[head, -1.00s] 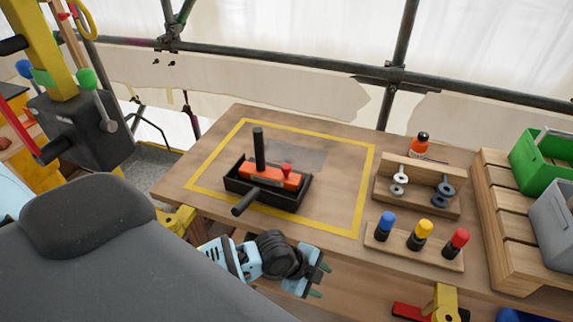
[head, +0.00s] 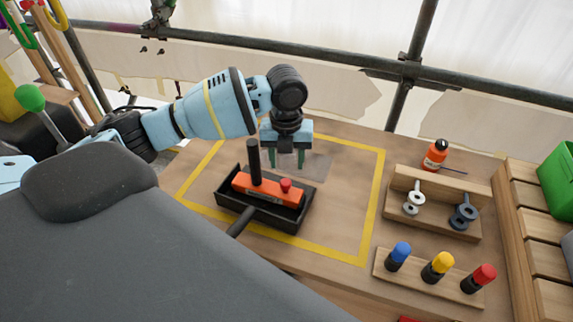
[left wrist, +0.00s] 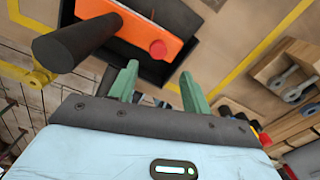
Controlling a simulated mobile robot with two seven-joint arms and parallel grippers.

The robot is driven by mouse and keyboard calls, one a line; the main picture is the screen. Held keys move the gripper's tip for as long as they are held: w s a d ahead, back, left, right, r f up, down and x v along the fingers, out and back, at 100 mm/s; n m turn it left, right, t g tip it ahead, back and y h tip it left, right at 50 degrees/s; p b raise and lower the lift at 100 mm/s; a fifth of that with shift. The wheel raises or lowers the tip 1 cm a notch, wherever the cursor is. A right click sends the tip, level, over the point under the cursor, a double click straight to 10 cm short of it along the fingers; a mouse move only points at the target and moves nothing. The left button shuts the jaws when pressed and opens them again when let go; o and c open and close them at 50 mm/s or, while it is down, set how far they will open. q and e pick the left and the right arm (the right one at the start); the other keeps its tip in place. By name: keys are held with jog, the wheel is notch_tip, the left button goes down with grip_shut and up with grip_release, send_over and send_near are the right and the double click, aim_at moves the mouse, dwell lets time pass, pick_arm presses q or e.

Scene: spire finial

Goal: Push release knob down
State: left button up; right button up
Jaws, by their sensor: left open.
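The release knob (head: 286,184) is a small red button on top of an orange block (head: 262,190). The block lies in a black tray (head: 297,223) with a dark upright post (head: 254,160) and a dark handle (head: 238,224) at the front. My left gripper (head: 287,165) is open and empty, pointing down above and behind the tray in the head view. In the left wrist view its green fingers (left wrist: 158,85) are apart, and the red knob (left wrist: 158,49) shows beyond them, untouched. My right gripper is not in view.
A yellow line (head: 372,215) frames the tray's area on the wooden table. To the right stand a rack with metal eyelets (head: 440,224), a rack of blue, yellow and red knobs (head: 425,278) and an orange bottle (head: 436,155). Table around the tray is clear.

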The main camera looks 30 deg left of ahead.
aim_at(286, 182)
pick_arm(q)
jog(key=shift+w+a+r, duration=0.1)
jog(key=shift+a+r, duration=0.15)
jog(key=shift+a, duration=0.05)
jog(key=shift+s+d+f, duration=0.2)
jog(key=shift+s, duration=0.05)
notch_tip(286, 182, down, 7)
jog(key=shift+w+f, duration=0.1)
jog(key=shift+f, duration=0.1)
jog(key=shift+c, duration=0.2)
grip_shut()
